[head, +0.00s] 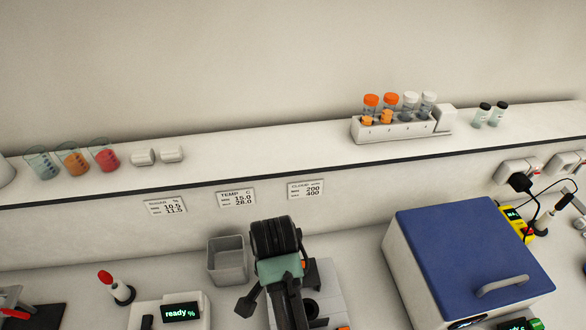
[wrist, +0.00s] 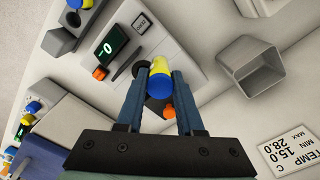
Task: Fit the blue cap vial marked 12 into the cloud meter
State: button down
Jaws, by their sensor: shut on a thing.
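My gripper (wrist: 161,80) is shut on a vial with a blue cap (wrist: 159,86) and a yellow body (wrist: 160,65). No number can be read on it. The cloud meter (wrist: 145,32) lies beyond the fingertips in the wrist view, with a lit display, an orange knob (wrist: 100,73) and a dark round opening (wrist: 141,69) beside the vial. The vial appears above the meter; I cannot tell its exact height. In the head view my wrist hides the vial and part of the meter (head: 331,292), whose dark well (head: 310,309) shows to the right.
A grey open bin (head: 227,262) stands left of my wrist. A large box with a blue lid (head: 470,240) stands at the right. A rack (head: 402,130) with orange- and white-capped tubes is on the shelf above. A device reading "ready" (head: 181,312) is at lower left.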

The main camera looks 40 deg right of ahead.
jog(key=s+d+r+m+p, duration=0.2)
jog(key=d+r+m+p, duration=0.1)
jog(key=d+m, duration=0.25)
notch_tip(320, 180, down, 10)
jog(key=b, duration=0.3)
jog(key=shift+s+d+r+m+b, duration=0.15)
jog(key=shift+d+r+m+b, duration=0.05)
jog(key=shift+m+b, duration=0.15)
dwell(0.5)
jog(key=shift+f+b, duration=1.35)
jog(key=shift+f, duration=1.1)
dwell(0.6)
